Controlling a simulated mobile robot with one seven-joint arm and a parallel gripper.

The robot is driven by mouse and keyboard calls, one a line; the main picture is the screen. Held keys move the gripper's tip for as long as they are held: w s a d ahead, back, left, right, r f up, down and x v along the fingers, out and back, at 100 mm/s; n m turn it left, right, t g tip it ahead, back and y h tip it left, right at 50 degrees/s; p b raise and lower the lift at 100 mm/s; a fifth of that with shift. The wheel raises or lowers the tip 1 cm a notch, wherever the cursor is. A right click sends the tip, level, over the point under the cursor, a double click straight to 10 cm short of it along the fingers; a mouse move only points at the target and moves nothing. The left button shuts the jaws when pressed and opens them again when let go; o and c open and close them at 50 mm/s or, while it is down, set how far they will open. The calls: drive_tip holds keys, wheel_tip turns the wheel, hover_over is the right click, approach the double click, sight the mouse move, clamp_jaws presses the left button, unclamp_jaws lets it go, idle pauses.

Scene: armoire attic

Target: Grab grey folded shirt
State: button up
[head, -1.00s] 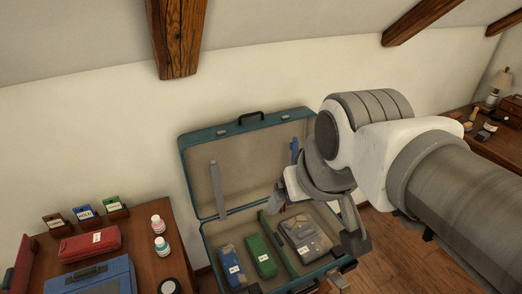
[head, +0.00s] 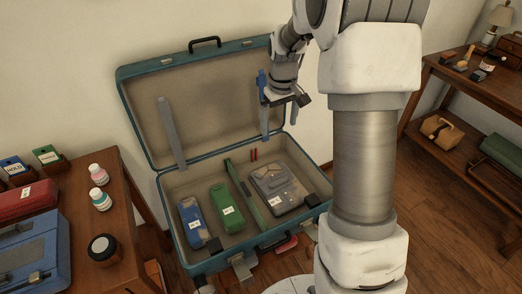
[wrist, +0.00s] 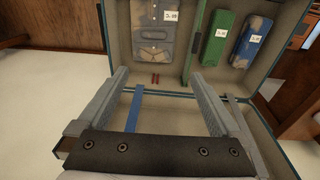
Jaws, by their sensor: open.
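The grey folded shirt (head: 275,187), with brownish patches and a white tag, lies flat in the right part of the open teal suitcase (head: 180,262). In the wrist view the shirt (wrist: 155,38) is at the top, beyond my fingertips. My gripper (head: 287,101) is open and empty, high by the right side of the raised lid, above and behind the shirt. In the wrist view my gripper (wrist: 162,78) shows its two fingers wide apart, with the suitcase between and beyond them. Nothing covers the shirt.
A green folded item (head: 227,206) and a blue one (head: 193,222) lie left of a thin green divider (head: 243,188). Two small red sticks (head: 254,155) lie behind the shirt. Blue and grey straps (head: 171,133) join lid and base. A desk with bottles (head: 99,187) stands left.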

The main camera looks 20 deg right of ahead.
drive_tip(key=g+b, duration=0.1)
drive_tip(key=b, duration=0.2)
hover_over(279, 181)
wheel_tip(279, 181, down, 13)
wheel_tip(279, 181, down, 11)
drive_tip(key=b, duration=0.3)
drive_tip(key=shift+s+f, duration=0.1)
drive_tip(key=shift+w+f+b, duration=0.2)
drive_tip(key=shift+f+b, duration=1.15)
drive_tip(key=shift+f, duration=1.7)
drive_tip(key=shift+r, duration=0.1)
clamp_jaws()
